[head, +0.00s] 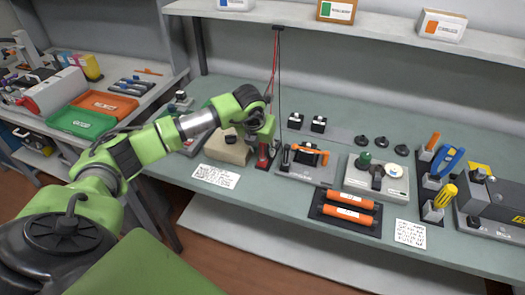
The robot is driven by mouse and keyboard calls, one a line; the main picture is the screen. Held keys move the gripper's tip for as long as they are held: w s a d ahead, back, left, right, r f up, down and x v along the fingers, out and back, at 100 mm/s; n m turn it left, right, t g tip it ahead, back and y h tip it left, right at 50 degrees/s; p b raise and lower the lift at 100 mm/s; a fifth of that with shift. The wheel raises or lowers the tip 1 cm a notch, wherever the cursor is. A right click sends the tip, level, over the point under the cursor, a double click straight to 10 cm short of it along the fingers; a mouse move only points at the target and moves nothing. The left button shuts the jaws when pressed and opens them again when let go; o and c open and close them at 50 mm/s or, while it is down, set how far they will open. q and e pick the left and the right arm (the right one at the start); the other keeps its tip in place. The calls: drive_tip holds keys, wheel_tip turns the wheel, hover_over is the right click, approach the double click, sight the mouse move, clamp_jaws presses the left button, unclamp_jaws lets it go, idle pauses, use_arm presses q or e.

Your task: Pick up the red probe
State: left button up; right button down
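The red probe (263,161) stands upright on the bench beside a small black probe-like piece (285,157). A red cable and a black cable hang from a bracket above this spot. My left gripper (264,142) points down directly over the red probe, and its lower end meets or overlaps the probe's top. The fingers are small and partly hidden by my own green wrist. I cannot tell whether they are closed or touch the probe. My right gripper is not in view.
Close right stand a grey fixture (305,172) with an orange-handled part and orange cylinders in a black tray (320,211). A beige block (228,150) and a printed card (216,176) lie to the left. A shelf (380,32) with boxes spans above.

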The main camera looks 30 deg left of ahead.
use_arm(q)
clamp_jaws()
drive_tip(key=shift+r, duration=0.1)
